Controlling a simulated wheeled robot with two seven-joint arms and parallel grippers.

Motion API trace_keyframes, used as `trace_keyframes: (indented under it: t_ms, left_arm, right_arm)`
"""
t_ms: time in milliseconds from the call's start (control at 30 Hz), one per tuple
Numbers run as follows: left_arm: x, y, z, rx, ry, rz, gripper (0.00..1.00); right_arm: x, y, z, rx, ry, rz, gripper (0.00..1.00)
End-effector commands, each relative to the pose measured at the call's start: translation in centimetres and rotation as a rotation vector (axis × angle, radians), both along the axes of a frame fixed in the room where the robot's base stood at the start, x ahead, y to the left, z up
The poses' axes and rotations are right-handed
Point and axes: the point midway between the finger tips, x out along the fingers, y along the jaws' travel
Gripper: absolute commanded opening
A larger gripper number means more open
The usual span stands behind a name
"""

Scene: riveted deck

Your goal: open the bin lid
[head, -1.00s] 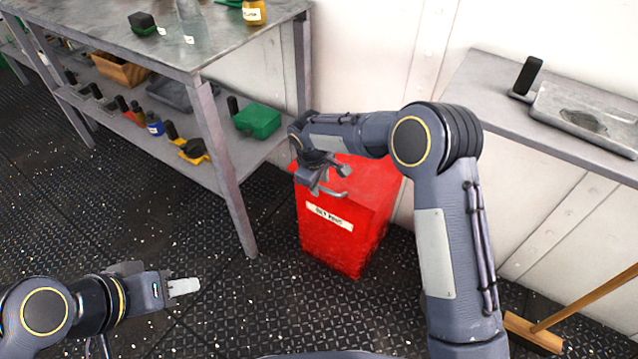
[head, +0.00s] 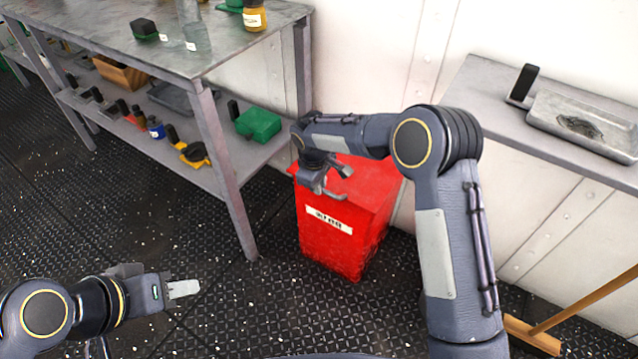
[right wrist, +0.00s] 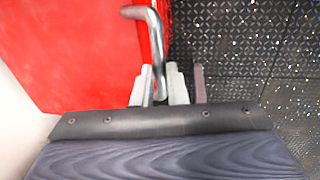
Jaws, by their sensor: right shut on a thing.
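The red bin (head: 338,240) stands on the floor with a white label on its front. Its red lid (head: 372,183) looks down on the bin. A bent metal handle (head: 336,195) sits at the lid's front edge; in the right wrist view the handle (right wrist: 157,50) runs down between the pale fingers. My right gripper (head: 318,187) is at the lid's front left and is shut on the handle; it also shows in the right wrist view (right wrist: 159,88). My left gripper (head: 183,289) is low at the left, away from the bin; its opening is not clear.
A metal workbench (head: 240,45) with a loaded lower shelf stands left of the bin, its front leg close by. A side shelf (head: 500,95) holding a grey tray (head: 590,127) is at right. A broom (head: 535,333) lies low right. Floor before the bin is clear.

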Motion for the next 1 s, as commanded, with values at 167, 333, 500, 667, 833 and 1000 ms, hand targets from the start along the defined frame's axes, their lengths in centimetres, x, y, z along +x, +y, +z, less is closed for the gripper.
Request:
trace_keyframes:
  t_ms: [167, 333, 500, 667, 833, 1000]
  left_arm:
    - [0.0, 0.0, 4.3, 0.000, 0.000, 0.000, 0.36]
    - [0.0, 0.0, 8.3, 0.000, -0.001, 0.000, 0.36]
    - [0.0, 0.0, 11.3, 0.000, -0.001, 0.000, 0.36]
    - [0.0, 0.0, 13.8, 0.000, 0.000, 0.000, 0.36]
    - [0.0, 0.0, 15.8, 0.000, 0.000, 0.000, 0.36]
    - [0.0, 0.0, 16.9, 0.000, 0.000, 0.000, 0.36]
  right_arm:
    - [0.6, -0.5, 3.7, 0.046, 0.062, -0.005, 0.00]
    - [1.6, -1.2, 7.1, 0.109, 0.146, -0.006, 0.00]
    - [2.9, -2.1, 10.4, 0.129, 0.177, -0.003, 0.00]
    - [4.6, -3.4, 13.3, 0.128, 0.173, -0.003, 0.00]
    - [6.2, -4.6, 15.5, 0.125, 0.170, -0.004, 0.00]
    - [7.4, -5.5, 16.5, 0.122, 0.166, -0.005, 0.00]
